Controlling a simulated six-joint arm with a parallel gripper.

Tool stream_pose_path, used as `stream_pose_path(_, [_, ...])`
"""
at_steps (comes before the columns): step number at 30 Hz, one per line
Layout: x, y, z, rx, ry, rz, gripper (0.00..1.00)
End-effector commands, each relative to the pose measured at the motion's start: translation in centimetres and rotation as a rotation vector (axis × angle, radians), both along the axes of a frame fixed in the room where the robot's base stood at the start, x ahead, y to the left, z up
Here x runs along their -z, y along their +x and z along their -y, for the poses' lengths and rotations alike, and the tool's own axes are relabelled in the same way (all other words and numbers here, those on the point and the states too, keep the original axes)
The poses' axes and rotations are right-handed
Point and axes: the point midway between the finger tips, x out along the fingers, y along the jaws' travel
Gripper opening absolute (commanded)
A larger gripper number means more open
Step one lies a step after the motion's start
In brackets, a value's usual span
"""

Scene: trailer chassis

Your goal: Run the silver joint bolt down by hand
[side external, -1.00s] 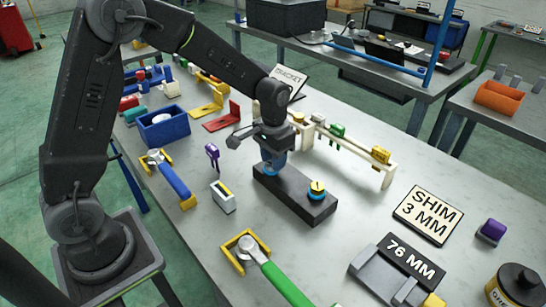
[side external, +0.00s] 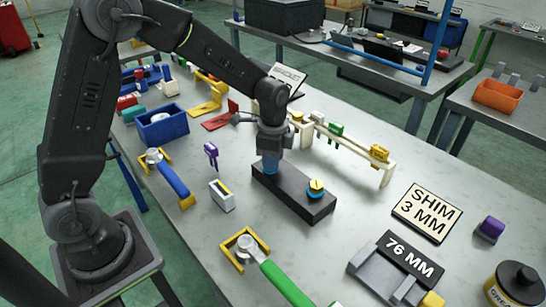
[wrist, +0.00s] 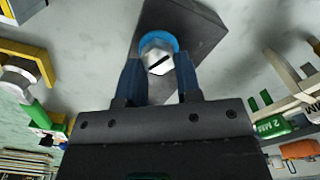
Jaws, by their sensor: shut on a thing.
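The silver joint bolt (wrist: 157,52) has a slotted hex head and sits in a blue ring on the black block (wrist: 200,22). My gripper (wrist: 159,66) has its two blue fingers on either side of the bolt head and is shut on it. In the side external view my gripper (side external: 271,165) points straight down over the left end of the black block (side external: 290,195) and hides the bolt. A brass-coloured slotted bolt (side external: 316,186) in a blue ring stands at the block's other end.
A cream rack (side external: 355,155) with green and yellow pieces stands behind the block. A green-handled wrench (side external: 282,282) lies in front. Bare table surrounds the block's right end.

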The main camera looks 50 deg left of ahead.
Motion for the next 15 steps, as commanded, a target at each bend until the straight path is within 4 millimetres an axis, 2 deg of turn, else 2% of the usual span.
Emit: stream_pose_path(15, [-0.43, 0.01, 0.21, 0.432, 0.000, 0.014, 0.08])
